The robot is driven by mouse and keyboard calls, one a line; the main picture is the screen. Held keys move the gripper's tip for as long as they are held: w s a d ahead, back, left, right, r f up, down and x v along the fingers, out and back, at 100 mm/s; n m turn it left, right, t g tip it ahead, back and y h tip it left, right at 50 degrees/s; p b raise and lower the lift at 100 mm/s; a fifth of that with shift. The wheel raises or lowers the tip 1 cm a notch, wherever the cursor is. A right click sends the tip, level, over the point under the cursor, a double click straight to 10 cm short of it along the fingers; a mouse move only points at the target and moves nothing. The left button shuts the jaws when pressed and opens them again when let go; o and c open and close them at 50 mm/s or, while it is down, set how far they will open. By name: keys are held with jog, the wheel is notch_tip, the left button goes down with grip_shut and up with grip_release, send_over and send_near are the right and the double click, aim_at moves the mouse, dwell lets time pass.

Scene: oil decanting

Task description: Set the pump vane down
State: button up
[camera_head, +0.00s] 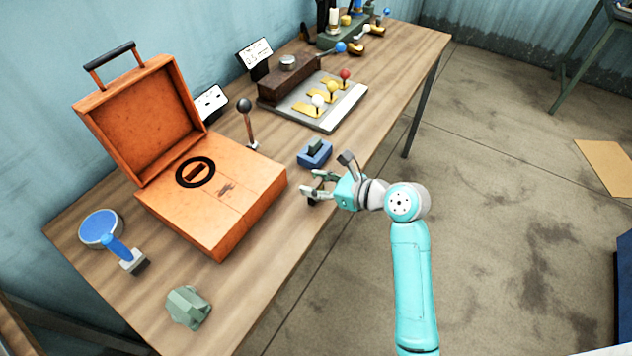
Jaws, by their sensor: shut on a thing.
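My gripper (310,186) is at the end of the turquoise arm, over the table's front edge and pointing left. It is shut on the pump vane, of which only a small dark part (313,203) shows at the fingers. The fingers hide most of it, and its full shape cannot be told. The wooden table (240,305) lies under and beyond the gripper. I cannot tell whether the vane touches the tabletop.
A blue block (315,153) with a dark top sits just behind the gripper. An open orange case (225,215) stands to the left. A grey tray with coloured knobs (325,113) lies behind. A green block (188,307) sits at front left. The tabletop right of it is bare.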

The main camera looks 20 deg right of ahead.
jog(key=o, duration=1.2)
jog(key=shift+f, duration=0.15)
jog(key=shift+s+r, duration=0.1)
jog(key=shift+r, duration=0.1)
jog(key=v, duration=1.2)
